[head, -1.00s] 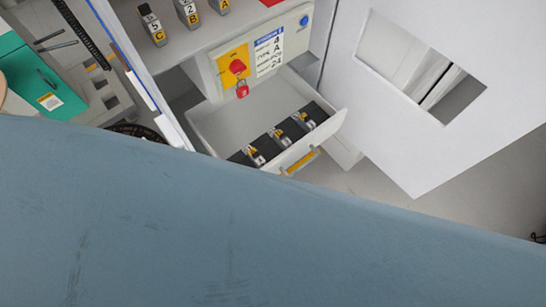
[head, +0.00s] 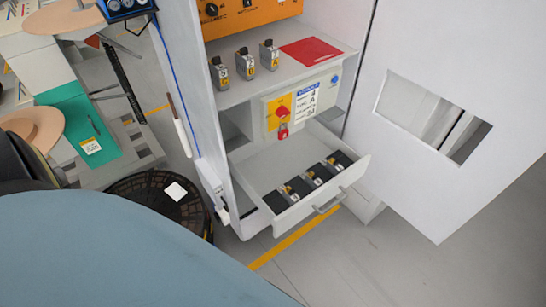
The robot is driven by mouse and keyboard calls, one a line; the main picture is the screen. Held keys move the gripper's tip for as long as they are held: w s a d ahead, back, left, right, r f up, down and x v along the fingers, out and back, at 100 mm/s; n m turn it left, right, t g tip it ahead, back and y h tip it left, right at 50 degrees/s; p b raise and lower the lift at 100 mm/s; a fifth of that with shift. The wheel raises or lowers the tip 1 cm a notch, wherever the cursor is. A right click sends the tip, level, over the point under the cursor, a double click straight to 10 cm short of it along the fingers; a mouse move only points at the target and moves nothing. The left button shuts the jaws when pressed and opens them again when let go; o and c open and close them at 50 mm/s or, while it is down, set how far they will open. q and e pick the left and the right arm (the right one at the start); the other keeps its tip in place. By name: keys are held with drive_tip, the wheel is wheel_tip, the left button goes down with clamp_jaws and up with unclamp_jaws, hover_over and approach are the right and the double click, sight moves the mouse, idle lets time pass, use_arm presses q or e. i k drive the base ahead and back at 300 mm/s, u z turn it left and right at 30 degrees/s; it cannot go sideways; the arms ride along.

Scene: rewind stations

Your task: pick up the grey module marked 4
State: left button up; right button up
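Three grey modules with yellow labels stand upright in a row on the cabinet shelf: a left one (head: 218,72), a middle one (head: 244,64) and a right one (head: 269,54). Their markings are too small to read surely now. Below, an open drawer (head: 258,172) holds dark blocks with small grey, yellow-labelled pieces among them (head: 290,192); their markings are also unreadable. I cannot tell which piece is marked 4. Neither of my grippers is in view.
A red sheet (head: 311,52) lies right of the shelf modules. A red padlock (head: 283,131) hangs on a yellow switch plate. The open white door (head: 400,180) stands right. A black basket (head: 150,187) sits left. A large blue surface (head: 110,260) hides the lower left.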

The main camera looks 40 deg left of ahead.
sight(289, 196)
drive_tip(key=k, duration=0.35)
drive_tip(key=u, duration=0.95)
